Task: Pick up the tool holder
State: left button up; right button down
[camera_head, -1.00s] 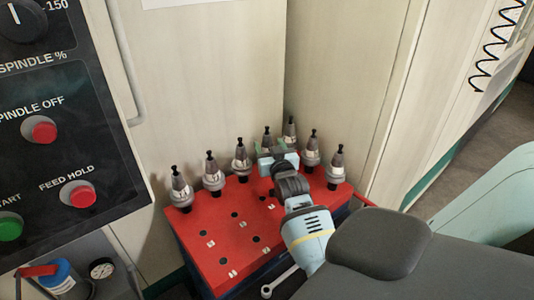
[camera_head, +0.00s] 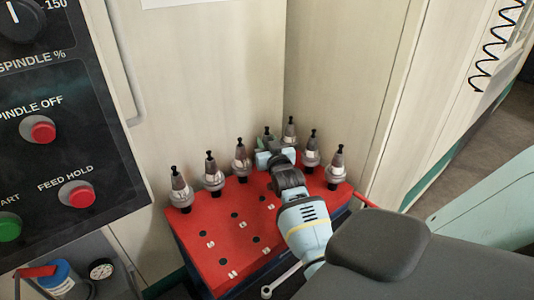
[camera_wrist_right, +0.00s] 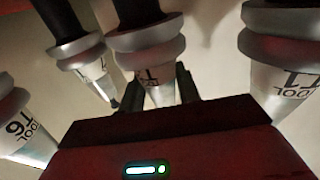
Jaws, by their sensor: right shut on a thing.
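Several grey, cone-shaped tool holders with black tops stand upright in the red rack (camera_head: 215,262). My right gripper (camera_head: 268,143) reaches over the rack from the lower right. It is shut on one tool holder (camera_head: 267,132) in the back part of the rack, and the gripper hides that holder's lower part. In the right wrist view, the held tool holder (camera_wrist_right: 160,88) appears between the two dark fingers of the right gripper (camera_wrist_right: 158,82). I cannot tell whether its base is still seated in the rack. My left gripper is not in view.
Neighbouring holders stand close on both sides, one at the left (camera_head: 241,160) and one at the right (camera_head: 311,152). Beige machine walls (camera_head: 215,70) rise behind the rack. A control panel (camera_head: 60,120) is at the left. The rack's front holes are empty.

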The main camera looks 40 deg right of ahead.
aim_at(267, 127)
jog(key=shift+w+r, duration=0.1)
jog(key=shift+r, duration=0.7)
notch_tip(267, 127, up, 9)
jog(key=shift+f+p, duration=0.1)
jog(key=shift+p, duration=0.45)
